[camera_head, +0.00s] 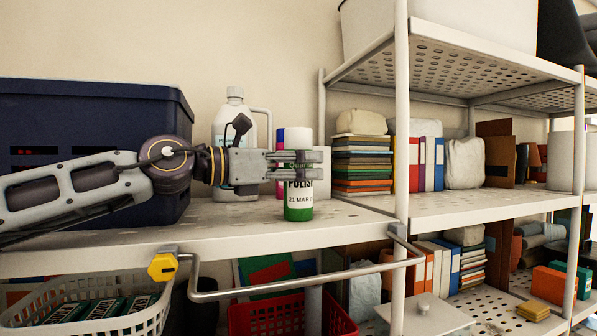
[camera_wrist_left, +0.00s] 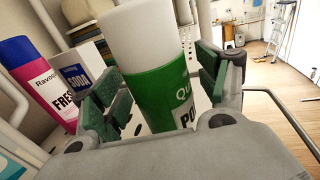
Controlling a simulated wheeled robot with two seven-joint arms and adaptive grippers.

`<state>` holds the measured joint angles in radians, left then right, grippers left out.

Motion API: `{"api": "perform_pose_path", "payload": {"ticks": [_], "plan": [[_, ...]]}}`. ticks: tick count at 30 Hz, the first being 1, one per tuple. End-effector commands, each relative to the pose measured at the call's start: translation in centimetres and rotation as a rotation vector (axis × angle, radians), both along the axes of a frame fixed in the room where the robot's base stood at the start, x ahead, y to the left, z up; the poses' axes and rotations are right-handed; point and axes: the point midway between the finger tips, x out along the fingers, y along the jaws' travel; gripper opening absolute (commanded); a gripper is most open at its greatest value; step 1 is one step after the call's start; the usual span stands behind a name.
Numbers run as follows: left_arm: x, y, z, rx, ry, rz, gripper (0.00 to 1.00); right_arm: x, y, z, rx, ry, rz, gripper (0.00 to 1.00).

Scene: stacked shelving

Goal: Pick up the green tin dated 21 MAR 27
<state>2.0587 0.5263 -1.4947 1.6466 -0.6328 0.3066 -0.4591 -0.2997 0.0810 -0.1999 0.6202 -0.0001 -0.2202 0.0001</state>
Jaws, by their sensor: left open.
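The green tin (camera_head: 298,207) has a white cap and a white label reading POLISH and "21 MAR 2", the last part unclear. It stands upright on the upper shelf near its front edge. My left gripper (camera_head: 296,164) reaches in from the left at the tin's upper half, its fingers in front of the label. In the left wrist view the tin (camera_wrist_left: 165,95) stands between the two open green-padded fingers (camera_wrist_left: 165,85). I cannot tell whether either pad touches it. My right gripper is not in view.
A white jug (camera_head: 236,130) and dark blue crate (camera_head: 90,100) are behind my arm. A shelf post (camera_head: 401,120) rises at right; a metal rail (camera_head: 290,290) runs below.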

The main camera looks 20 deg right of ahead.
Motion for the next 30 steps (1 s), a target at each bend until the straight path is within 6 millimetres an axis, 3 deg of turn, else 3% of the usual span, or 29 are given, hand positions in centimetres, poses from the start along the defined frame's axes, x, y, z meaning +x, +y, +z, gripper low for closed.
{"api": "perform_pose_path", "payload": {"ticks": [11, 25, 30], "plan": [[0.00, 0.03, -0.06, 0.000, 0.000, 0.000, 0.74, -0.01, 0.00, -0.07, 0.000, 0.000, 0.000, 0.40], [0.00, 0.04, -0.04, 0.000, 0.000, 0.000, 0.16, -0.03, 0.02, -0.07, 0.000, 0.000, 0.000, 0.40], [0.00, 0.07, 0.07, -0.002, -0.001, 0.001, 0.15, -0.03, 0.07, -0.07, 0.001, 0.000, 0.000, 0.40]]}}
